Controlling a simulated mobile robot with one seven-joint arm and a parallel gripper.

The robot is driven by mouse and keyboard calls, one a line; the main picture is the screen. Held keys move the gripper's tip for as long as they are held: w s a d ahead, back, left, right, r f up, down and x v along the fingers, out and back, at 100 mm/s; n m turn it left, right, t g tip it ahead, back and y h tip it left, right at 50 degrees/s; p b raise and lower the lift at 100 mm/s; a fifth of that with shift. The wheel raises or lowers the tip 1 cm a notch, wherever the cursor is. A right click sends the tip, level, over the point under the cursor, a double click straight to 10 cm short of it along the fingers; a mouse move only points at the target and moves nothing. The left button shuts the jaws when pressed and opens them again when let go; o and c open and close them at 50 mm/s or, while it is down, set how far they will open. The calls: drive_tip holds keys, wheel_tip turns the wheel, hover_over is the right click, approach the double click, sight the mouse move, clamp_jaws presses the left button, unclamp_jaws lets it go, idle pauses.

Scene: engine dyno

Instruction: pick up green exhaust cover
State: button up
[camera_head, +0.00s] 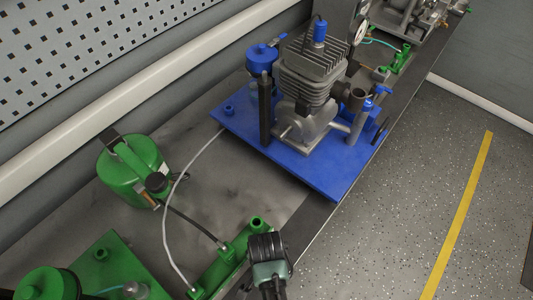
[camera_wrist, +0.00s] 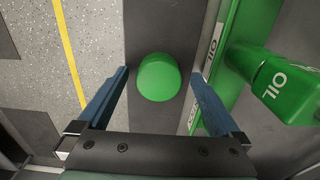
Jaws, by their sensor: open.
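A green, rounded, cap-like piece (camera_wrist: 158,77), which looks like the green exhaust cover, shows in the wrist view on a dark strip of the bench. My gripper (camera_wrist: 160,74) is open, with its two blue fingers on either side of this piece. A gap shows between the piece and each finger, and nothing is held. In the head view I cannot make out the cover or tell my gripper's fingers for sure.
A green fixture marked OIL (camera_wrist: 285,85) stands close to the right finger. A blue plate (camera_head: 330,185) carries an engine (camera_head: 310,85). A green canister (camera_head: 125,172) and green bracket (camera_head: 222,268) share the bench. Speckled floor (camera_head: 410,200) lies beyond the edge.

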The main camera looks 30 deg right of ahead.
drive_tip(key=shift+f, duration=0.2)
drive_tip(key=c, duration=1.4)
drive_tip(key=shift+o, duration=0.2)
drive_tip(key=shift+r, duration=0.15)
wheel_tip(320, 180, up, 10)
drive_tip(key=shift+f, duration=0.1)
